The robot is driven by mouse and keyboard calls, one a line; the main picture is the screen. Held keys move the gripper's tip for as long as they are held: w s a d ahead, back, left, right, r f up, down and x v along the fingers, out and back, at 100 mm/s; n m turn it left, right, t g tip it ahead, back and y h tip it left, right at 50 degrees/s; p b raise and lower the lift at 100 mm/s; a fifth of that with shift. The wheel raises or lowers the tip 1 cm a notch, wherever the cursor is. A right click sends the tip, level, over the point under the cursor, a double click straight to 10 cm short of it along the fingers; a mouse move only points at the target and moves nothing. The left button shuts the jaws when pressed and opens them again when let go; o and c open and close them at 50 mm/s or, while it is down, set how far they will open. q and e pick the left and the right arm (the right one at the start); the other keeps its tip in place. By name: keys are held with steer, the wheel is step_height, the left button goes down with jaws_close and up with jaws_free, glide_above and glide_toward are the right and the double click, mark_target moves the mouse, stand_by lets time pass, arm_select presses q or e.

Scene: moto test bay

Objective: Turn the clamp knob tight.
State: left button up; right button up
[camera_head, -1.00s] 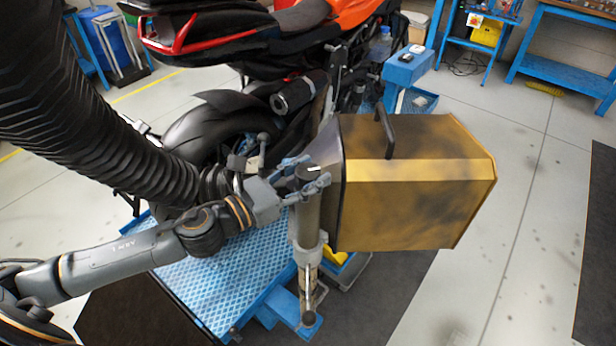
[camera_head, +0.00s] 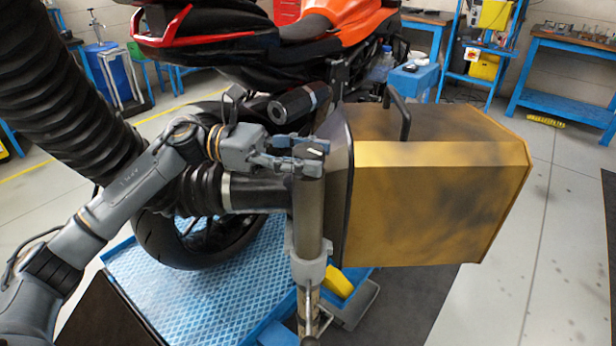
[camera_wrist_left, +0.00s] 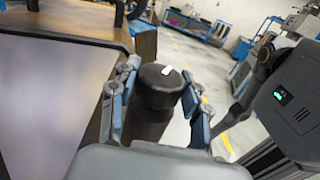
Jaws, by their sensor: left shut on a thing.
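The clamp knob (camera_wrist_left: 160,88) is a black round cap with a white mark on its top. It sits on top of an upright grey post, and it also shows in the head view (camera_head: 313,147). My left gripper (camera_head: 306,155) reaches in from the left at the height of the knob. In the left wrist view its two blue-padded fingers (camera_wrist_left: 158,105) stand on either side of the knob and are shut on it. The finger contact is partly hidden. My right gripper is in neither view.
A large gold-and-black box (camera_head: 435,200) with a black handle stands right beside the post. A thick black ribbed hose (camera_head: 70,100) runs behind my left arm toward the post. The orange motorcycle (camera_head: 270,30) is behind, above a blue lift platform (camera_head: 190,300).

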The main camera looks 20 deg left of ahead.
arm_select(q)
steer(key=shift+r+m+g+b, duration=0.1)
steer(key=shift+m+g+b, duration=1.05)
steer(key=shift+g, duration=0.65)
steer(key=o, duration=1.2)
steer(key=a, duration=0.4)
steer(key=w+a, duration=0.1)
steer(key=a, duration=0.3)
steer(key=w+a, duration=0.1)
steer(key=a, duration=0.3)
steer(key=shift+d, duration=0.1)
